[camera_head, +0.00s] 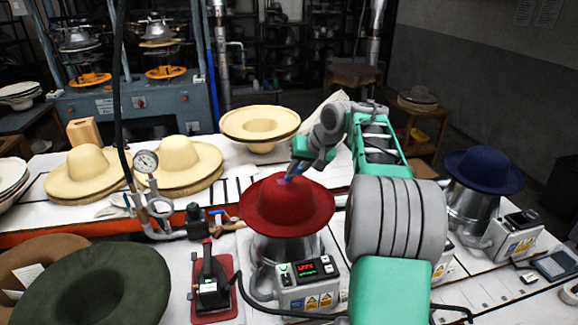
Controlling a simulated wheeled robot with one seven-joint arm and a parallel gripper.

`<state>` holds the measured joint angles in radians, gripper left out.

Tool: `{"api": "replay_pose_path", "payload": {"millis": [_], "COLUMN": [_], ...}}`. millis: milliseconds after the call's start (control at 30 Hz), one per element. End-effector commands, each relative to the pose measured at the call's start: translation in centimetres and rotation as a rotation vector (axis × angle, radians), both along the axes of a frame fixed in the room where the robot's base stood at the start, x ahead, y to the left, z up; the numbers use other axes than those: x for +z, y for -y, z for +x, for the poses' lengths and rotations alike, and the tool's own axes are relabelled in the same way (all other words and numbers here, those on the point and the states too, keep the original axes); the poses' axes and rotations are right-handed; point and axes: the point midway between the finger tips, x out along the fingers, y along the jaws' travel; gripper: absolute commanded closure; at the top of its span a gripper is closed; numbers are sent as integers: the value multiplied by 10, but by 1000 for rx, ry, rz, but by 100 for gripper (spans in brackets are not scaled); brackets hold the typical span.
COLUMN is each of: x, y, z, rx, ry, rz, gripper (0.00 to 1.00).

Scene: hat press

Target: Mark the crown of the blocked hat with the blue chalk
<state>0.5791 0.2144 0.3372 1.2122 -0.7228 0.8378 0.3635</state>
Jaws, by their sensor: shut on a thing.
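A red hat (272,212) sits crown up on a metal block with a heated base and a lit red display (308,270). My gripper (292,172) is right above the top of its crown, reaching in from the right. It is shut on a small blue piece, the blue chalk (284,179), whose lower end is at or very near the crown. I cannot tell whether the chalk touches the felt. No separate chalk mark can be made out on the crown, and the gripper covers part of it.
A navy hat (483,170) sits on another block at right. Cream hats (168,158) lie behind, green (95,285) and brown hats at front left. A pressure gauge (146,162) with piping and a black-handled iron (208,275) stand left of the red hat. My arm covers the table's middle right.

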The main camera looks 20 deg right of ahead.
Motion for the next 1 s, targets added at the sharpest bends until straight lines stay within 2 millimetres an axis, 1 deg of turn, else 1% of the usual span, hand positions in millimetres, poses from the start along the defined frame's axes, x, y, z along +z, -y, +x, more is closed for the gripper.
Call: {"api": "replay_pose_path", "payload": {"millis": [167, 400, 500, 667, 900, 1000], "x": [1, -1, -2, -3, -4, -3], "y": [8, 31, 33, 26, 3, -1], "z": [-2, -8, -9, -7, -1, 0], "rx": [-1, -2, 0, 1, 2, 0], "ry": [-1, -1, 0, 0, 0, -1], "rz": [1, 0, 0, 0, 0, 0], "gripper": [100, 100, 100, 100, 100, 100]}}
